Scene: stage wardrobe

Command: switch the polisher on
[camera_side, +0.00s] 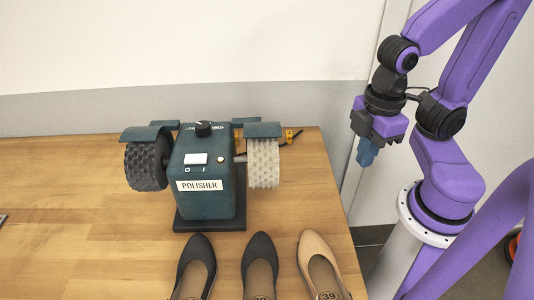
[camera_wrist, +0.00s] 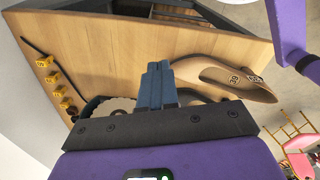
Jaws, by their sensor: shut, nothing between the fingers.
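The polisher (camera_side: 208,205) is a dark teal box on a black base on the wooden table. A dark bristle wheel (camera_side: 146,168) is on its left and a pale wheel (camera_side: 263,164) on its right. A white rocker switch (camera_side: 196,159) sits on its sloped face above the marks O and I; which way it is tipped is too small to tell. A small round pale lamp (camera_side: 221,159) is beside it. A black knob (camera_side: 204,128) is on top. My gripper (camera_side: 366,160) is shut and empty, right of the table and apart from the polisher. Its blue fingers (camera_wrist: 157,84) also show in the wrist view.
Two black shoes (camera_side: 196,262) (camera_side: 260,262) and a beige shoe (camera_side: 317,258) stand along the front; the beige shoe also shows in the wrist view (camera_wrist: 222,76). Yellow pieces (camera_side: 288,134) and a dark cord lie behind the polisher. The table's left side is mostly clear.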

